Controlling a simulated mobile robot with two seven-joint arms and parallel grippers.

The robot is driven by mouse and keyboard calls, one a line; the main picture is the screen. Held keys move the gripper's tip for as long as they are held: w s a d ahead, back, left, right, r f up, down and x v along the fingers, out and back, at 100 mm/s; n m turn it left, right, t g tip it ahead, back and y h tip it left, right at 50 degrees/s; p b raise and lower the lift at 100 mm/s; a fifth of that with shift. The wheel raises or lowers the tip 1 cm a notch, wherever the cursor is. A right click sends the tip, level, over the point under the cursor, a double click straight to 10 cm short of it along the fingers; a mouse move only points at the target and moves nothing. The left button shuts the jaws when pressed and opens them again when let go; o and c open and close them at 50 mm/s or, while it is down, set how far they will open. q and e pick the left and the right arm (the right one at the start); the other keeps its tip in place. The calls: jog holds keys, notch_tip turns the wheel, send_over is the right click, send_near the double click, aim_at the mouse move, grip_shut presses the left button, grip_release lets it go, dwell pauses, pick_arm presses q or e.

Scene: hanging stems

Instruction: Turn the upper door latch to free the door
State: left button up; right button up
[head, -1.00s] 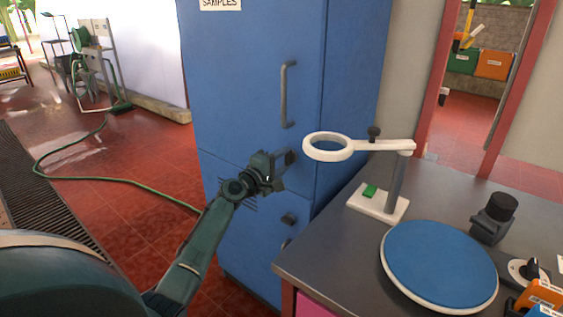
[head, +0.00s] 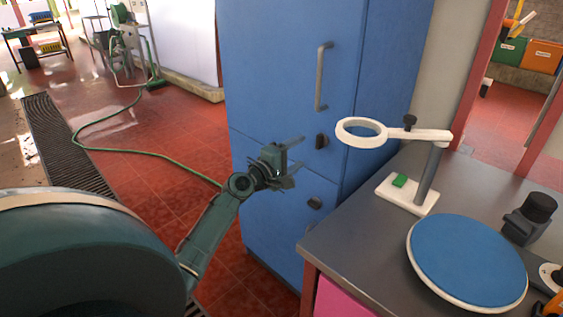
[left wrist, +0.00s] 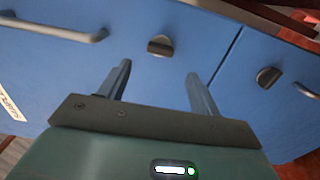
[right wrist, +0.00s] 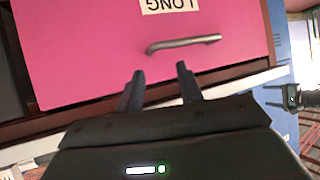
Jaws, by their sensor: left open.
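The upper door latch (head: 321,141) is a dark knob on the blue cabinet's upper door (head: 285,70), below the grey handle. In the left wrist view, the upper latch (left wrist: 160,45) lies ahead, between and beyond my fingertips, its bar running roughly across the picture. My left gripper (head: 299,154) is open and empty, just left of the latch and apart from it. A second, lower latch (head: 314,203) is on the lower door; it shows in the left wrist view (left wrist: 268,76) right of the door seam. My right gripper (right wrist: 160,70) is open and empty, facing a pink drawer.
The grey door handle (head: 322,76) stands above the upper latch. A bench (head: 345,245) at the right holds a white ring stand (head: 425,185) whose ring reaches near the cabinet, and a blue round plate (head: 468,262). Open red floor lies left of the cabinet.

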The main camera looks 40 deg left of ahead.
pick_arm(q)
jog(key=s, duration=0.6)
jog(key=shift+s+a, duration=0.15)
jog(key=shift+a, duration=0.1)
